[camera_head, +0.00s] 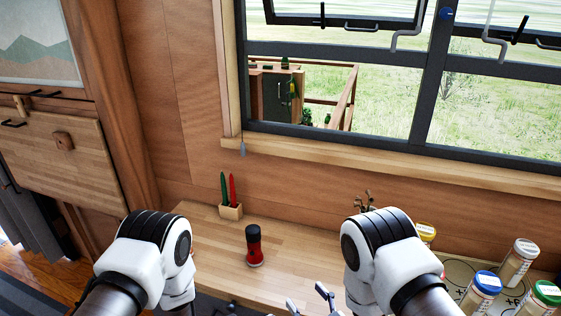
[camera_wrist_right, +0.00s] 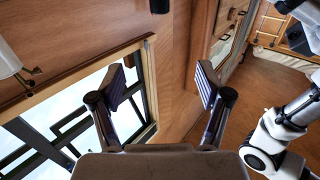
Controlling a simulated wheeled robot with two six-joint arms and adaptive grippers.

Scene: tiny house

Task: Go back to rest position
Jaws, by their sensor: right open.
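My right gripper (camera_head: 309,298) shows at the bottom edge of the head view, beside my right arm's white and black joint. In the right wrist view its two fingers (camera_wrist_right: 162,86) stand wide apart with nothing between them. My left arm comes in at the lower left of the head view, with its white and black joint at the counter's left end. Only a small dark part at the bottom edge may belong to my left gripper, so its jaws cannot be judged. Neither arm is seen touching anything on the counter.
A red bottle with a black top (camera_head: 254,246) stands on the wooden counter (camera_head: 208,240) between my arms. A small holder (camera_head: 231,211) with a green and a red item stands behind it. Several jars (camera_head: 480,290) stand at the right, by the stove. A window (camera_head: 400,90) is behind.

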